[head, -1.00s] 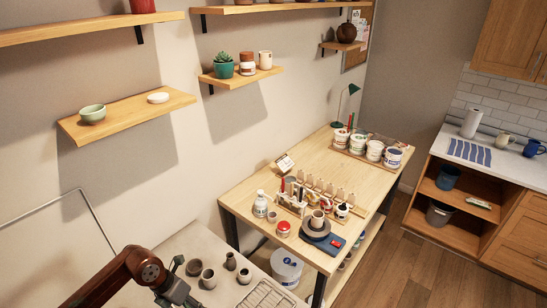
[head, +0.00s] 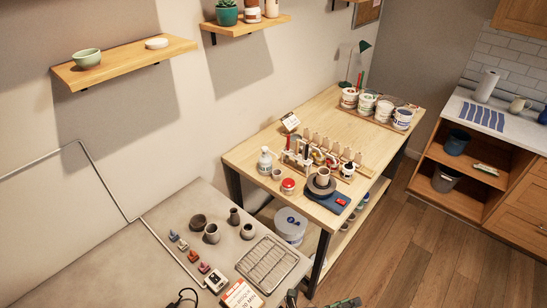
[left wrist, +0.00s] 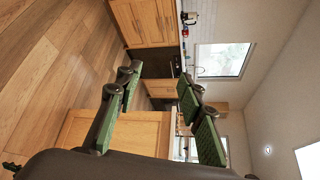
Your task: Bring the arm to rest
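My left gripper (head: 320,302) shows only at the bottom edge of the head view, mostly cut off. In the left wrist view, its two green-padded fingers (left wrist: 160,95) are spread apart with nothing between them. That view looks across a room with wooden cabinets (left wrist: 145,22) and a window (left wrist: 222,60), sideways in the picture. My right gripper is in neither view now.
A pale worktop (head: 150,262) bears several small grey pots, a wire rack (head: 267,263) and small stamps. A wooden table (head: 252,153) holds a potter's wheel (head: 321,184), bottles and tubs (head: 349,97). Wooden floor (head: 420,250) lies clear at the right.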

